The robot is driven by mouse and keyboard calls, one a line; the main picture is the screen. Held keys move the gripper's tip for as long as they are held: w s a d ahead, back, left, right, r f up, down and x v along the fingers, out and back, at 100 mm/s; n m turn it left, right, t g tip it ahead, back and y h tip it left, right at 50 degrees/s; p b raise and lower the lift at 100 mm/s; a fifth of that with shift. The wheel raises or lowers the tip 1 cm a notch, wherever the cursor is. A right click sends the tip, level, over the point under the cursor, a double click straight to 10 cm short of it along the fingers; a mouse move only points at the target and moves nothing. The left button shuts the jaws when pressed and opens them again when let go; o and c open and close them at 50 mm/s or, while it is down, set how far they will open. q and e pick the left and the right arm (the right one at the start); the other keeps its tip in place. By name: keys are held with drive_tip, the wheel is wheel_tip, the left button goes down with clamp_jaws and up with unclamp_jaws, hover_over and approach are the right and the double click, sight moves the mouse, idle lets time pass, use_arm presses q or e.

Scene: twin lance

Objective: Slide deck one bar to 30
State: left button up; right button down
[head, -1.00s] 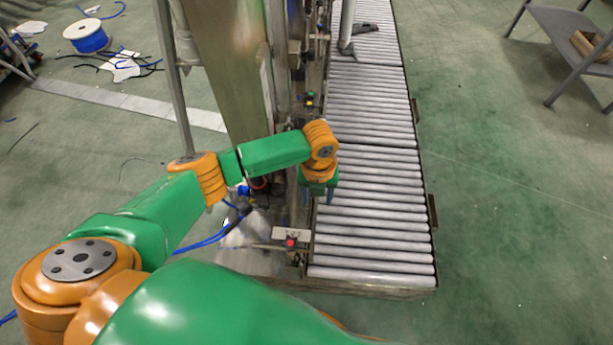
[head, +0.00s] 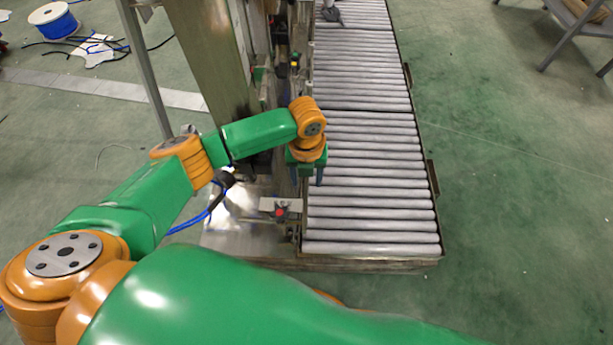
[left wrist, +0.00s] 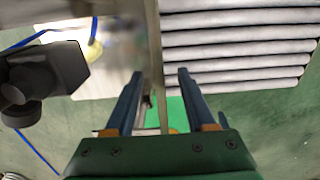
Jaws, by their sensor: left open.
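My left gripper (head: 308,181) is open and points down over the left edge of the roller conveyor (head: 370,215). In the left wrist view, my two blue fingers (left wrist: 160,77) are apart, with a thin upright metal edge (left wrist: 152,45) showing between them. I see no object held. A bracket with a red knob (head: 280,212) sits near the gripper, to its lower left in the head view. I cannot tell which part is the deck one bar, and no scale or number 30 is legible. My right gripper is not in view.
A tall metal frame (head: 205,60) stands left of the conveyor. A black knob-like part (left wrist: 45,80) is close on the left in the wrist view. Blue hoses (head: 195,220) run below my arm.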

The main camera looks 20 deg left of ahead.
use_arm(q)
clamp_jaws()
drive_tip(key=shift+d, duration=0.15)
drive_tip(key=shift+w+d, duration=0.2)
drive_tip(key=shift+d, duration=0.4)
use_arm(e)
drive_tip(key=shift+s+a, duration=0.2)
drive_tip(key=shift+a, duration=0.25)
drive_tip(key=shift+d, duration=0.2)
use_arm(q)
unclamp_jaws()
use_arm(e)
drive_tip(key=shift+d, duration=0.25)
